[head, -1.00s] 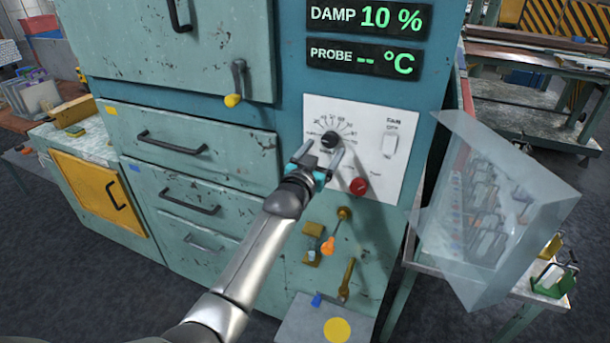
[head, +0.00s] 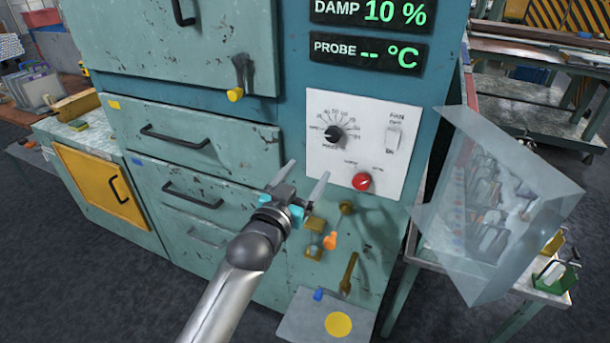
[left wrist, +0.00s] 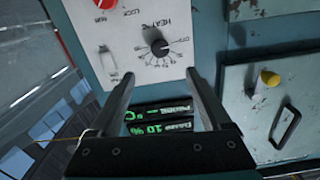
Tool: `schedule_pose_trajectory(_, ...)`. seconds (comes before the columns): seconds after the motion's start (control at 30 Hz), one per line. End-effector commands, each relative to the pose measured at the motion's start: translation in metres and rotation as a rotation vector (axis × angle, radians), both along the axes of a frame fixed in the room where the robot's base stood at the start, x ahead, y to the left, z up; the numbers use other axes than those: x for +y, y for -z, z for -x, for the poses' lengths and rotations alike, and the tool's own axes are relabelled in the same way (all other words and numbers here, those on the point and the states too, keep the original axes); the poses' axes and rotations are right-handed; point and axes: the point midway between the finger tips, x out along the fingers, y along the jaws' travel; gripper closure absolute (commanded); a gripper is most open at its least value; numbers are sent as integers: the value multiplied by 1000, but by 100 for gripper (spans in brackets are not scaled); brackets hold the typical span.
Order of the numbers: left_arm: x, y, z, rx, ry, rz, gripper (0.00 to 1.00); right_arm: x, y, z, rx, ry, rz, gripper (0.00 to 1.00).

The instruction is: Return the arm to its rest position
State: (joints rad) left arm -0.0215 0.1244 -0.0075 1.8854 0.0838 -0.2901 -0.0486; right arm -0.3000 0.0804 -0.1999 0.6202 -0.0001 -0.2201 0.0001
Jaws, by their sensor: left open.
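My left gripper (head: 303,179) is open and empty in the head view. It is in front of the teal cabinet (head: 290,120), below and left of the white control panel (head: 352,175). Its two fingers also show in the left wrist view (left wrist: 160,95), with nothing between them but the cabinet behind. The black dial (head: 333,134) on the panel stands clear of the fingers. The dial also shows in the left wrist view (left wrist: 159,47). My right gripper is not in view.
A red knob (head: 362,181) and a fan switch (head: 393,138) are on the panel. Below are an orange-tipped lever (head: 330,241) and a brass handle (head: 349,273). A clear tilted screen (head: 490,210) stands at right. The display reads DAMP 10 %.

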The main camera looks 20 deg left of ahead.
Motion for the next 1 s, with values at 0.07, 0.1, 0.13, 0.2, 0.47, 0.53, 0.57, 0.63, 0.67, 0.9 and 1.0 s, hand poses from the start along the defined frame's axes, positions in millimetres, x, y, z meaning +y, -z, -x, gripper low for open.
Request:
schedule_pose_trajectory(0.07,0,0,1,1,0,0,19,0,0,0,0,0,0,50)
schedule_pose_trajectory(0.1,0,0,1,1,0,0,19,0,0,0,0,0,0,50)
schedule_pose_trajectory(0.13,0,0,1,1,0,0,19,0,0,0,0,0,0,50)
schedule_pose_trajectory(0.2,0,0,1,0,0,0,19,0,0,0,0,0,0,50)
schedule_pose_trajectory(0.47,0,2,1,3,0,0,19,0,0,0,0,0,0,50)
schedule_pose_trajectory(0.53,0,11,1,18,0,0,19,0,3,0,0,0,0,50)
schedule_pose_trajectory(0.57,-1,20,1,31,0,0,19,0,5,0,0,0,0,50)
schedule_pose_trajectory(0.63,-2,51,3,81,2,0,19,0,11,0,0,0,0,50)
schedule_pose_trajectory(0.67,-2,68,4,109,2,0,19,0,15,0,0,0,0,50)
schedule_pose_trajectory(0.9,-9,245,42,402,8,-8,19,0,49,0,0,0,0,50)
schedule_pose_trajectory(1.0,-12,317,72,528,11,-13,19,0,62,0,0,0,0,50)
